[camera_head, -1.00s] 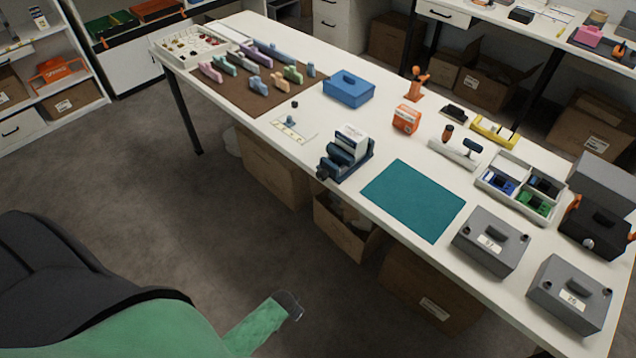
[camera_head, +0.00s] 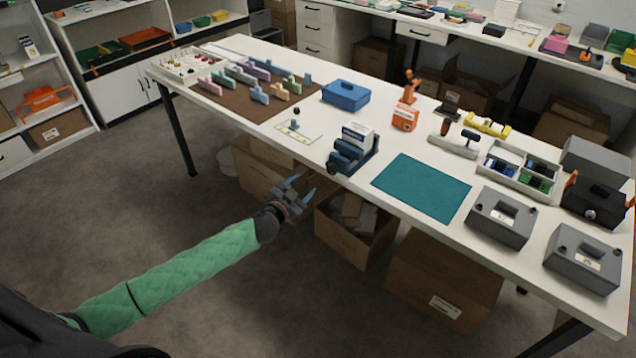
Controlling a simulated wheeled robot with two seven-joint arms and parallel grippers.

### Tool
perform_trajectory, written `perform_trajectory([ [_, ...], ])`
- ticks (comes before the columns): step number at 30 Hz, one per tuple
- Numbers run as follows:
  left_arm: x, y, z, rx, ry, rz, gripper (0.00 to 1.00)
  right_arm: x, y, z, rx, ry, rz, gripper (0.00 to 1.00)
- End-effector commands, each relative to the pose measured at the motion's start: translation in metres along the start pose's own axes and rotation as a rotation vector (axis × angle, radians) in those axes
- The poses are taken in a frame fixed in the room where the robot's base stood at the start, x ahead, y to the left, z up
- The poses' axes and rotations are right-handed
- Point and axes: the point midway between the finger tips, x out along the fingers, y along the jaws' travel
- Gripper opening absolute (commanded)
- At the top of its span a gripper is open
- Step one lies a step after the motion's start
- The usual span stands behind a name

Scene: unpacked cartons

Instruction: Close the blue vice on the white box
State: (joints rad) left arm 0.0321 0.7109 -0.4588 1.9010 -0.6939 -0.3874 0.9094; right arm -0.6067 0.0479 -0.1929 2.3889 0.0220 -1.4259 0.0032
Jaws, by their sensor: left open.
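The dark blue vice (camera_head: 344,160) stands at the near edge of the white table, with its handle end toward that edge. The white box (camera_head: 358,133) sits upright between the vice's jaws; I cannot tell if the jaws touch it. My left gripper (camera_head: 299,187) is open and empty, its two light blue fingertips apart. It is in front of the table's near edge, to the lower left of the vice and apart from it. My right gripper is not in view.
A teal mat (camera_head: 422,188) lies right of the vice, and a card with a small blue part (camera_head: 294,126) lies left of it. A blue case (camera_head: 345,95) stands behind. Open cartons (camera_head: 345,236) stand on the floor under the table edge.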

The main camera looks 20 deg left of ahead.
Motion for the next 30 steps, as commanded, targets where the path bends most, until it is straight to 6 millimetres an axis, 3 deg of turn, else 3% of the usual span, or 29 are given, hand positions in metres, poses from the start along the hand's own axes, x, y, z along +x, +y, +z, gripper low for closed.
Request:
perform_trajectory([
  [3, -0.004, 0.012, -0.029, -0.136, 0.081, 0.049, 0.55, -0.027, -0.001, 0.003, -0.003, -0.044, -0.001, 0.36],
  [6, -0.006, 0.018, -0.039, -0.256, 0.114, 0.090, 0.55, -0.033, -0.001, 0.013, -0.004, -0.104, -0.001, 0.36],
  [13, -0.007, 0.026, -0.044, -0.500, 0.121, 0.153, 0.55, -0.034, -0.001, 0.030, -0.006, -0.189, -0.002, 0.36],
  [20, -0.002, 0.025, -0.045, -0.563, 0.116, 0.155, 0.55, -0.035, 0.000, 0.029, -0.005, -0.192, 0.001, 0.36],
  [27, 0.022, 0.027, -0.051, -0.561, 0.117, 0.155, 0.55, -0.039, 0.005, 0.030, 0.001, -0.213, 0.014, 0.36],
  [30, 0.035, 0.029, -0.052, -0.561, 0.116, 0.155, 0.55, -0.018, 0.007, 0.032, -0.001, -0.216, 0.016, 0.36],
])
